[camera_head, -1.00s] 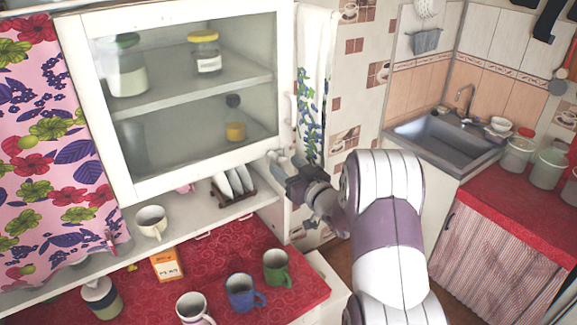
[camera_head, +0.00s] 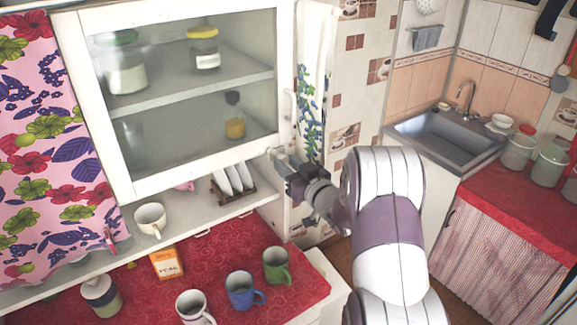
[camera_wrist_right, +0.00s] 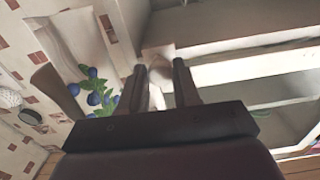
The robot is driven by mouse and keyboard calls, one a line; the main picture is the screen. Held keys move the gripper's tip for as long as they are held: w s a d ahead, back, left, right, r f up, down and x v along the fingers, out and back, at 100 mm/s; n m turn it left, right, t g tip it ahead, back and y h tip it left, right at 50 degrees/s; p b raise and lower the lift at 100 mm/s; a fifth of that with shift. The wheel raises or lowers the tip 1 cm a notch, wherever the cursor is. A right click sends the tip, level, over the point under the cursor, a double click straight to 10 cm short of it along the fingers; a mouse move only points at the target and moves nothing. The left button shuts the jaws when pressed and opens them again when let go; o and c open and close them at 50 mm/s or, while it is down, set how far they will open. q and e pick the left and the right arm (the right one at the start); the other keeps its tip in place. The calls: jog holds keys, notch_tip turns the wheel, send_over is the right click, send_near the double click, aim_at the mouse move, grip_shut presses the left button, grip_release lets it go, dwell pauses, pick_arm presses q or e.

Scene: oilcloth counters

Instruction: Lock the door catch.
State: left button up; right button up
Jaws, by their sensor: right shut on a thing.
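The white cabinet door (camera_head: 196,173) with its glass pane hangs above the counter and looks shut against the cabinet frame. My right gripper (camera_head: 275,156) is at the door's lower right corner. In the right wrist view, its two dark fingers (camera_wrist_right: 160,78) are on either side of a small pale piece (camera_wrist_right: 157,98), which looks like the door catch, and are shut on it. The fingers hide most of the catch in the head view, so I cannot tell its exact angle. My left gripper is not in view.
A white door handle (camera_head: 289,108) is just above my right gripper. A flowered towel (camera_head: 309,110) hangs beside the cabinet.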

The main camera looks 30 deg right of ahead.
jog(key=shift+r, duration=0.25)
jog(key=m, duration=0.4)
jog(key=shift+r, duration=0.1)
jog(key=m+p, duration=0.1)
jog(key=m, duration=0.3)
jog(key=shift+r, duration=0.1)
jog(key=shift+m, duration=0.3)
jog(key=o, duration=1)
jog(key=shift+o, duration=0.2)
jog(key=shift+s, duration=0.1)
jog(key=shift+f, duration=0.2)
